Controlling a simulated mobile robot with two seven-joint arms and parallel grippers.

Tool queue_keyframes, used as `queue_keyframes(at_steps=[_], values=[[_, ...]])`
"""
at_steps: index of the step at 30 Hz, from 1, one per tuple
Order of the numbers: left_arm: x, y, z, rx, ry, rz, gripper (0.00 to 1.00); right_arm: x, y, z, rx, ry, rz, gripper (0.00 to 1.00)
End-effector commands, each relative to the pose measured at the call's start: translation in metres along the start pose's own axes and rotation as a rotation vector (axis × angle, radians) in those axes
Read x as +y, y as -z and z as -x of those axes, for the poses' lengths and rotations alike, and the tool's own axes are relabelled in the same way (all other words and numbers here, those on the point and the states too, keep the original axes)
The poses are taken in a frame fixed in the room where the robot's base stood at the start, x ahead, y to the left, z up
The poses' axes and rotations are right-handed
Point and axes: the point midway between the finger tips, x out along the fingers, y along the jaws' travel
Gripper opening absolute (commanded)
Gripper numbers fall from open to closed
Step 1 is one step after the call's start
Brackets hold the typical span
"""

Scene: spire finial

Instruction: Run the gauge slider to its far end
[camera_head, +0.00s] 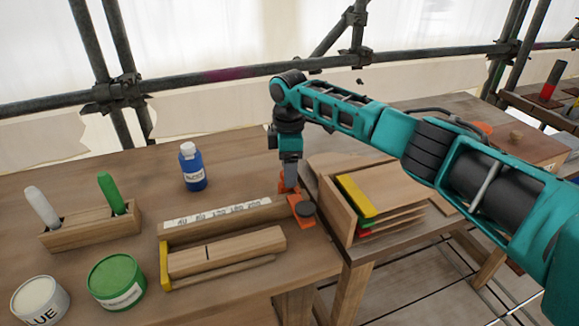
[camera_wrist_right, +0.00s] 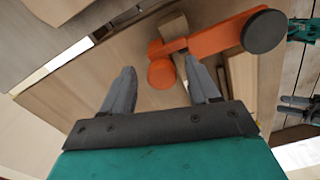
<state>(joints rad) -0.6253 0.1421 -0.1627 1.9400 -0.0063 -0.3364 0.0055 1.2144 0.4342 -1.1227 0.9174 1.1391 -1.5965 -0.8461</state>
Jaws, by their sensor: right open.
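The gauge is a wooden rail with a white number strip (camera_head: 218,213) marked 40 to 200, lying on the bench. The strip also shows in the right wrist view (camera_wrist_right: 68,54). The orange slider (camera_head: 303,218) with a dark round knob is at the right end of the strip, past the 200 mark. In the wrist view the slider (camera_wrist_right: 215,38) has an orange round end between my fingers. My right gripper (camera_head: 290,182) points down at the slider's back part. In the wrist view my right gripper (camera_wrist_right: 162,88) is open; contact cannot be told. My left gripper is not in the head view.
A wooden box with colored boards (camera_head: 362,200) stands close right of the slider. A wooden block with a yellow end (camera_head: 225,252) lies in front of the gauge. A blue bottle (camera_head: 192,168), a marker rack (camera_head: 90,227) and a green can (camera_head: 116,280) stand left.

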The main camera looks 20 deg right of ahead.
Motion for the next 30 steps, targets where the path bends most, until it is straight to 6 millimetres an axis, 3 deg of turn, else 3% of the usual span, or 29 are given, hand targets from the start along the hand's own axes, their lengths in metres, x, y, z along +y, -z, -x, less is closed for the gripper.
queue_keyframes(at_steps=[18, 23, 30], values=[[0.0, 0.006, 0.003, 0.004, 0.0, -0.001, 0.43, 0.001, 0.0, 0.114, 0.002, -0.005, -0.001, 0.6], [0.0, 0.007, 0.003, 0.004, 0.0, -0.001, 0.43, 0.001, -0.001, 0.126, 0.0, -0.004, -0.001, 0.6], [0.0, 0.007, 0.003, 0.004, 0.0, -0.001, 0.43, 0.001, -0.001, 0.128, 0.0, -0.003, -0.002, 0.6]])
